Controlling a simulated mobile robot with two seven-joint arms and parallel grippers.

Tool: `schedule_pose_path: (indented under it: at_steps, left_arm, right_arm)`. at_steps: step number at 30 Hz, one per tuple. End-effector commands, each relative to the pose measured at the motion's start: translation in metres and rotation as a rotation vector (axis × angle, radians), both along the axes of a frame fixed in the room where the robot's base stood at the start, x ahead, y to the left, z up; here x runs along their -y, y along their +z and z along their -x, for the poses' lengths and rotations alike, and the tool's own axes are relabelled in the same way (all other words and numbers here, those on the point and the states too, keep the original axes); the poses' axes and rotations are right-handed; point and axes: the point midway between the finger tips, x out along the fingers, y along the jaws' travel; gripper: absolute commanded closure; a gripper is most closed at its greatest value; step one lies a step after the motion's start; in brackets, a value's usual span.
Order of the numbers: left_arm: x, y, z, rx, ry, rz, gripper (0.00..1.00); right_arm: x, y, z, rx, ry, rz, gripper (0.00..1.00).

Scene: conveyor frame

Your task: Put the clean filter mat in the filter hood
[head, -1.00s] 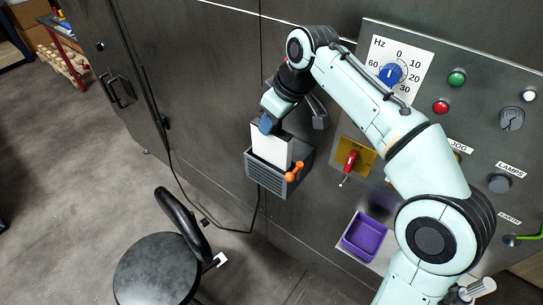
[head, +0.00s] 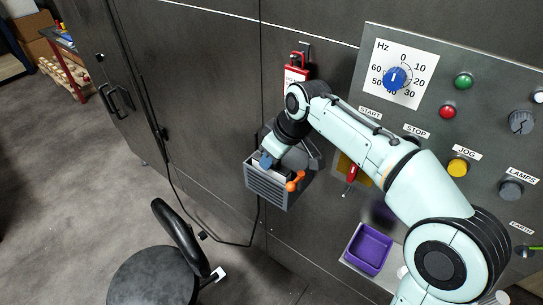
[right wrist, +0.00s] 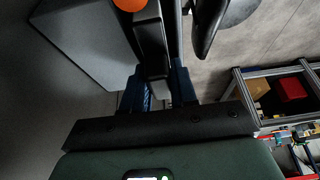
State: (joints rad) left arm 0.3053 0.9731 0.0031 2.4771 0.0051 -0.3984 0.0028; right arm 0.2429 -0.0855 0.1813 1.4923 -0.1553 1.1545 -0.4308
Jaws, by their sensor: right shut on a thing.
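The filter hood (head: 268,187) is a grey louvred box on the dark cabinet wall, open at the top, with an orange knob (head: 296,181) at its right side. My right gripper (head: 266,161) is at the hood's open top, its blue fingertips close to the rim. It is shut on the white filter mat (head: 255,167), which is now mostly hidden inside the hood; only a pale sliver shows. In the right wrist view the blue fingers (right wrist: 157,88) are close beside the grey hood (right wrist: 85,45); the mat is hard to make out there. My left gripper is not in view.
A control panel with a blue dial (head: 395,78) and buttons is at right. A red switch (head: 351,173) on a yellow plate is beside the hood, partly behind my arm. A purple tray (head: 368,249) is below. A black stool (head: 155,275) stands on the floor.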

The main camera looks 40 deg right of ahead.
Motion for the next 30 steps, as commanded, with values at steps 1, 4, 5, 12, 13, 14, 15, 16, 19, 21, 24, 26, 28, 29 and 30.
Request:
schedule_pose_path:
  at_steps: [1,4,5,12,13,14,15,16,19,21,24,26,28,29,30]
  left_arm:
    - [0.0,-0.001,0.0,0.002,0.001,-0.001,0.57]
    - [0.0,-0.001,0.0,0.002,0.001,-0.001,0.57]
    - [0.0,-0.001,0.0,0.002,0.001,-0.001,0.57]
    - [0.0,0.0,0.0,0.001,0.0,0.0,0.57]
    - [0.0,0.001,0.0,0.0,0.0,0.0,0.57]
    - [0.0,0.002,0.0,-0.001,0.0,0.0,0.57]
    - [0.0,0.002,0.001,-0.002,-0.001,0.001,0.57]
    - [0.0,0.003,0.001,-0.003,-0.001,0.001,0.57]
    - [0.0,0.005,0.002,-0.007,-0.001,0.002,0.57]
    - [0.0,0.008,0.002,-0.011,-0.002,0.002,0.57]
    - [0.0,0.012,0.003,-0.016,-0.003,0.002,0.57]
    - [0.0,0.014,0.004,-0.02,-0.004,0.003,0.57]
    - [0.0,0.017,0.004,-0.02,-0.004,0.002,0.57]
    - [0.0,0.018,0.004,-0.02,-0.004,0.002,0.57]
    - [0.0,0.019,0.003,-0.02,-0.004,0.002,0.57]
  right_arm:
    - [0.0,-0.002,0.0,-0.001,0.0,0.0,0.7]
    - [0.0,-0.001,0.0,-0.001,0.0,0.0,0.47]
    - [0.0,-0.001,0.0,-0.001,0.0,0.0,0.47]
    - [0.0,0.0,0.0,-0.001,0.0,0.0,0.47]
    - [0.0,0.001,0.0,0.0,0.0,0.0,0.47]
    - [0.0,0.003,0.0,0.0,0.0,0.0,0.47]
    - [0.0,0.006,0.001,0.001,0.0,0.001,0.47]
    - [0.001,0.01,0.003,0.001,0.0,0.001,0.47]
    - [0.003,0.026,0.009,0.003,0.0,0.0,0.47]
    - [0.004,0.041,0.014,0.004,-0.001,0.001,0.47]
    - [0.007,0.062,0.022,0.004,-0.001,0.001,0.47]
    - [0.008,0.074,0.027,0.005,0.0,0.001,0.47]
    - [0.009,0.086,0.032,0.004,0.001,0.0,0.47]
    - [0.01,0.09,0.034,0.003,0.001,0.0,0.47]
    - [0.01,0.096,0.036,0.003,0.001,0.0,0.47]
